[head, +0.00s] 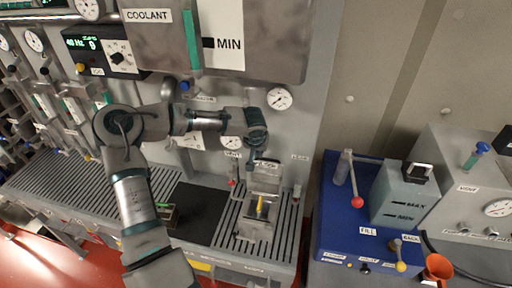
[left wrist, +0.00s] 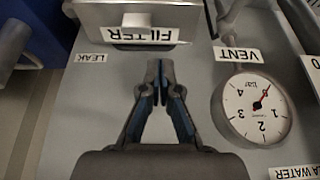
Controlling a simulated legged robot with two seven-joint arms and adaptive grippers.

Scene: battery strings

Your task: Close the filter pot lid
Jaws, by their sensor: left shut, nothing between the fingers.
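The filter pot (head: 256,228) is a small metal box on the slatted bench, with a yellow piece (head: 261,206) showing inside its open top. Its lid (head: 265,180) stands raised at the back, below the FILTER label (head: 267,163). My left gripper (head: 255,150) is just above and behind the raised lid, close to the panel. In the left wrist view the left gripper (left wrist: 160,70) has its fingertips together, empty, beside the upside-down FILTER label (left wrist: 143,35). A metal part of the pot (left wrist: 165,14) shows beyond that label. My right gripper is in neither view.
A VENT gauge (left wrist: 254,109) is beside the left gripper. The coolant tank (head: 270,45) hangs above it. A blue unit (head: 335,220) with a red-knobbed lever (head: 353,185) stands to the right. A black mat (head: 195,205) lies left of the pot.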

